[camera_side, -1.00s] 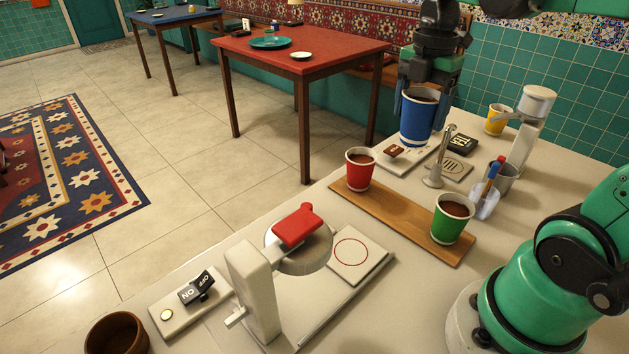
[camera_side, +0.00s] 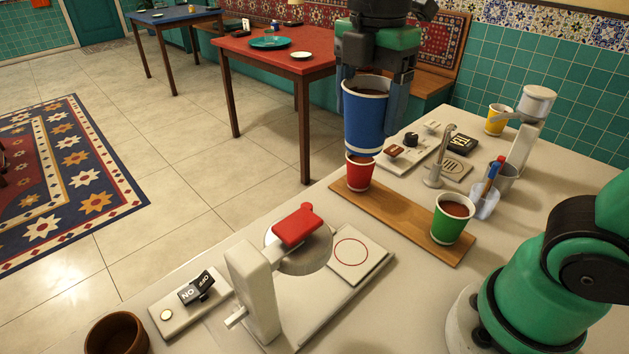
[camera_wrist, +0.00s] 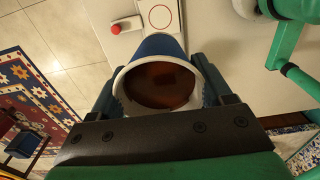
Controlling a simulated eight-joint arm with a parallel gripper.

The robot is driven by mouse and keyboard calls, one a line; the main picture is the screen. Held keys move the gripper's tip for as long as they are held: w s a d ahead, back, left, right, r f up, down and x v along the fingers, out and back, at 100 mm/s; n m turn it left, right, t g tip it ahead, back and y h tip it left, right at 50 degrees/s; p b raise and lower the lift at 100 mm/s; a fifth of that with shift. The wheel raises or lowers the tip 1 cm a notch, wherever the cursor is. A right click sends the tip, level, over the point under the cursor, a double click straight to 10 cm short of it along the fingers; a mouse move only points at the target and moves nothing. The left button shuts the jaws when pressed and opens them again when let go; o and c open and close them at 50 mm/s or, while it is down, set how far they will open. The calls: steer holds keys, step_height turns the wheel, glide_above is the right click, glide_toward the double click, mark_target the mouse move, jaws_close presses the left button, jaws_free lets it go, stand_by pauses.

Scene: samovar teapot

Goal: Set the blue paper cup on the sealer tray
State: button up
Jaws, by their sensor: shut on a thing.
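The blue paper cup (camera_side: 365,118) has a white rim and dark liquid inside. My gripper (camera_side: 374,110) is shut on it and holds it upright, in the air over the counter. In the side view the cup overlaps the top of the red cup behind or below it. In the wrist view the blue cup (camera_wrist: 158,84) sits between the fingers. The sealer tray (camera_side: 357,257) is a pale square plate with a red ring, empty, beside the sealer's round head and red handle (camera_side: 296,226). The tray also shows at the top of the wrist view (camera_wrist: 160,17).
A red cup (camera_side: 359,174) and a green cup (camera_side: 452,217) stand on a wooden board (camera_side: 399,214). A metal tap (camera_side: 438,158), a yellow cup (camera_side: 497,119) and a switch box (camera_side: 191,300) are on the counter. A brown bowl (camera_side: 116,334) is at the front left.

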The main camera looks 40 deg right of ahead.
step_height(320, 180, down, 19)
steer(key=shift+f, duration=0.2)
stand_by(0.5)
steer(key=o, duration=0.4)
steer(key=shift+f, duration=0.15)
steer(key=shift+c, duration=0.2)
steer(key=o, duration=0.4)
step_height(320, 180, up, 12)
steer(key=d+m+t, duration=0.1)
steer(key=m+t, duration=0.1)
steer(key=m, duration=0.4)
steer(key=w+d+f+m+t, duration=0.1)
steer(key=m+t, duration=0.1)
steer(key=m, duration=0.4)
steer(key=w+d+f+m+t, duration=0.1)
steer(key=m+t, duration=0.2)
steer(key=m, duration=0.3)
steer(key=shift+w+f, duration=0.1)
steer(key=shift+f, duration=0.1)
